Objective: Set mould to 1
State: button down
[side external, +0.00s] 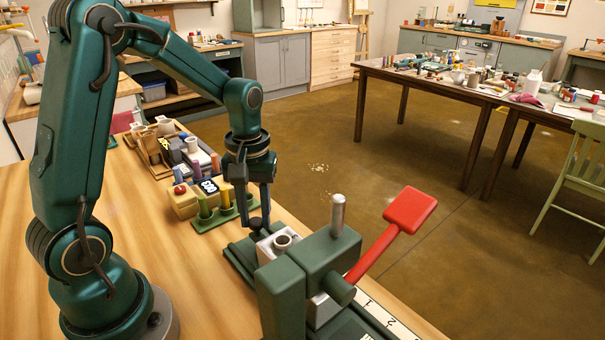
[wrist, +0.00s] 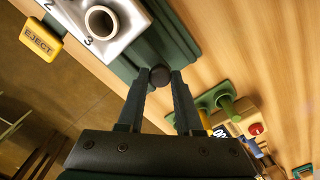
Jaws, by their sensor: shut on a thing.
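My gripper (side external: 261,208) points down at the left end of a dark green slide rail (side external: 238,250). In the wrist view my gripper (wrist: 160,78) is shut on a dark round knob (wrist: 160,72) beside the mould. The mould (side external: 277,246) is a silver block with a round raised ring on top, on the rail left of the green press (side external: 330,255). In the wrist view the mould (wrist: 112,45) shows the digits 2 and 3 along one edge. The press covers part of the block. A digit 1 is not visible on it.
A red lever (side external: 390,235) slants up right from the press. A green rack (side external: 222,217) with coloured cylinders and a yellow box with a red button (side external: 180,189) stand left of my gripper. Open wood lies in front.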

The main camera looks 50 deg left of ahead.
jog(key=shift+d, duration=1.1)
jog(key=c, duration=0.6)
grip_release()
jog(key=shift+r, duration=2.6)
